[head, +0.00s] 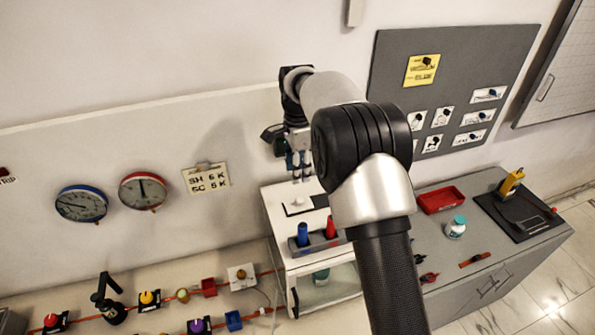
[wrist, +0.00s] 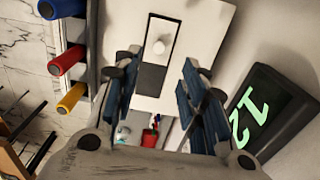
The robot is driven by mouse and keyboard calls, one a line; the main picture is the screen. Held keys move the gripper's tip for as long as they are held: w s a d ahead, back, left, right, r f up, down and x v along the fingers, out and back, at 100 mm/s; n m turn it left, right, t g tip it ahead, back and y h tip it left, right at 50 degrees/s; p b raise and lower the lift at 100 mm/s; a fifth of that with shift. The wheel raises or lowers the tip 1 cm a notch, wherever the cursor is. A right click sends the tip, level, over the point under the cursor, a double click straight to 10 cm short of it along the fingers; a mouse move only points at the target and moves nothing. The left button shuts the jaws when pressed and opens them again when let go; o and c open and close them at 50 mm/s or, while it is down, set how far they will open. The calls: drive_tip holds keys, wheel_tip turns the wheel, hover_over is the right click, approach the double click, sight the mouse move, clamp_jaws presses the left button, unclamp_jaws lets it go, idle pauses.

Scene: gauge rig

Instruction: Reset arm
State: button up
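My gripper (head: 300,165) hangs pointing down above the white stand (head: 276,218), at the end of my raised arm. In the wrist view my gripper (wrist: 160,100) has its two blue-padded fingers apart, with an open gap and nothing held between them. Beyond the fingertips is the stand's white top with a dark-edged plate (wrist: 152,78) and a small white knob (wrist: 160,45) on it. The knob also shows in the head view (head: 298,202), below the fingers. The fingers appear apart from it.
Blue and red cylinders (head: 303,234) stand in a rack beside the plate. A dark display with green digits (wrist: 262,108) is close on the wrist view's right. Two round gauges (head: 143,190) are on the wall. A grey bench (head: 520,245) holds a red tray (head: 441,199).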

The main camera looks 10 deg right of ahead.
drive_tip(key=s+d+r+n+t+b, duration=0.1)
drive_tip(key=s+d+r+n+b, duration=0.1)
drive_tip(key=s+n+b, duration=0.5)
drive_tip(key=s+d+r+t+b, duration=0.15)
drive_tip(key=s+b, duration=0.35)
drive_tip(key=s, duration=0.5)
drive_tip(key=s+d+f+n+t+b, duration=0.1)
drive_tip(key=s+f+n+b, duration=0.3)
drive_tip(key=s+f, duration=0.3)
drive_tip(key=s+d+f+n+t+b, duration=0.1)
drive_tip(key=s+f+n+b, duration=0.3)
drive_tip(key=s, duration=1.1)
wheel_tip(320, 180, down, 3)
drive_tip(key=shift+s+d+r+n+b, duration=0.15)
drive_tip(key=shift+s+d+n+b, duration=0.3)
drive_tip(key=shift+b, duration=0.75)
drive_tip(key=shift+w, duration=0.1)
drive_tip(key=shift+c, duration=0.6)
drive_tip(key=shift+a, duration=0.1)
